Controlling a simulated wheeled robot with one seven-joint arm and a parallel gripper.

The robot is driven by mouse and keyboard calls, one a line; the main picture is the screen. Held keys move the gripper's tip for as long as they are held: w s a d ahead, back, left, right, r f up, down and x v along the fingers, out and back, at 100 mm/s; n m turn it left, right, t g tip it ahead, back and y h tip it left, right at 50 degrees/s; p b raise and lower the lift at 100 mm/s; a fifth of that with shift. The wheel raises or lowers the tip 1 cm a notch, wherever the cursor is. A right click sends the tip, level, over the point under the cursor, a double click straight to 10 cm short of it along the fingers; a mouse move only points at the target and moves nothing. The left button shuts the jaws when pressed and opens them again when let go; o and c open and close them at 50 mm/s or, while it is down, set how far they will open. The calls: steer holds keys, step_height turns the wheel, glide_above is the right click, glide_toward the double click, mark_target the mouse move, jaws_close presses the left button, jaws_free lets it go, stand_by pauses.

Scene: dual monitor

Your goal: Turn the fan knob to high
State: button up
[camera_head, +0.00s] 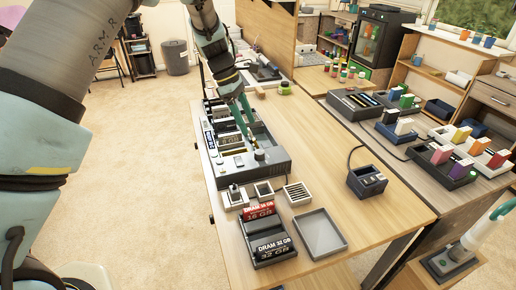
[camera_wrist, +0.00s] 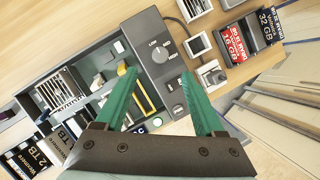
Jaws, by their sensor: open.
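In the head view the knob (camera_head: 258,154) sits on the near end of the case (camera_head: 276,171). My gripper (camera_wrist: 159,73) has green fingers spread wide, with nothing between them. The fingertips show just below the knob in the wrist view, apart from it. In the head view my gripper (camera_head: 246,128) hangs over the case, just behind the knob.
Near the case stand a small toggle switch box (camera_head: 235,197), a red DRAM module (camera_head: 259,211) in a black holder and an empty grey tray (camera_head: 319,233). A dark device (camera_head: 367,181) stands to the right. Bare tabletop lies right of the case.

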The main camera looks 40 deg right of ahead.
mark_target(260, 152)
steer(key=p+x, duration=0.2)
steer(key=x, duration=0.8)
steer(key=shift+f+p, duration=0.1)
steer(key=shift+p, duration=0.25)
jaws_close()
